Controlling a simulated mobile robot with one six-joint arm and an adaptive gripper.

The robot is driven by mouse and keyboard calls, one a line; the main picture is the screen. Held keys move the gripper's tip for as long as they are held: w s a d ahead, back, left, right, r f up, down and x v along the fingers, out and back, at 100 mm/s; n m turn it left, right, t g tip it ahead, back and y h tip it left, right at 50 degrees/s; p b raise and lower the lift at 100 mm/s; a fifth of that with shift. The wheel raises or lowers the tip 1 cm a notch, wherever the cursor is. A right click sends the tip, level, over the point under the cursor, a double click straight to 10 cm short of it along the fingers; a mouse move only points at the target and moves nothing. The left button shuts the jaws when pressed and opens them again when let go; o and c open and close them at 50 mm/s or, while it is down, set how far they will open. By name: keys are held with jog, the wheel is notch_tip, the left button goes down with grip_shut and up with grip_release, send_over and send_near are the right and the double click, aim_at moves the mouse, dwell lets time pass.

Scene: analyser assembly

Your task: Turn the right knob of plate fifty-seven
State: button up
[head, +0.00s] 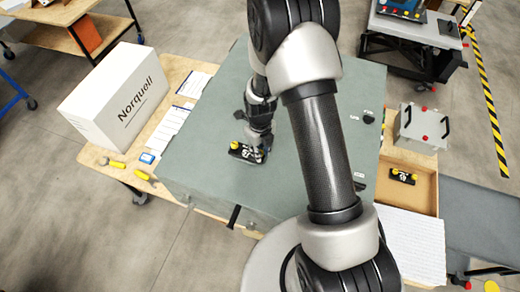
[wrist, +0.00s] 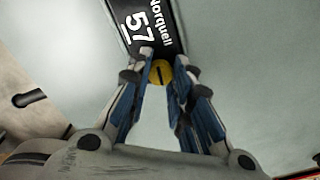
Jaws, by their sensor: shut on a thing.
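Plate fifty-seven (wrist: 135,15) is a black label marked "57" and "Norquell". In the head view it lies on the grey-green cabinet top (head: 205,165), with a yellow knob (head: 234,145) at its left end. My gripper (wrist: 160,78) is shut on the yellow right knob (wrist: 160,72), at the end where the lettering finishes. The knob's dark slot runs roughly along the plate's length. In the head view my gripper (head: 262,150) hides most of that end of the plate.
A white Norquell box (head: 115,95) and yellow-handled tools (head: 115,164) lie left of the cabinet. A wooden tray (head: 420,190) at right holds another black plate with yellow knobs (head: 403,176). A grey lidded unit with handles (head: 423,125) stands behind it. The cabinet top around the plate is mostly clear.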

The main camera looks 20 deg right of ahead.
grip_shut()
jog(key=shift+f+n+b, duration=0.1)
jog(key=shift+n+b, duration=0.4)
jog(key=shift+n, duration=0.1)
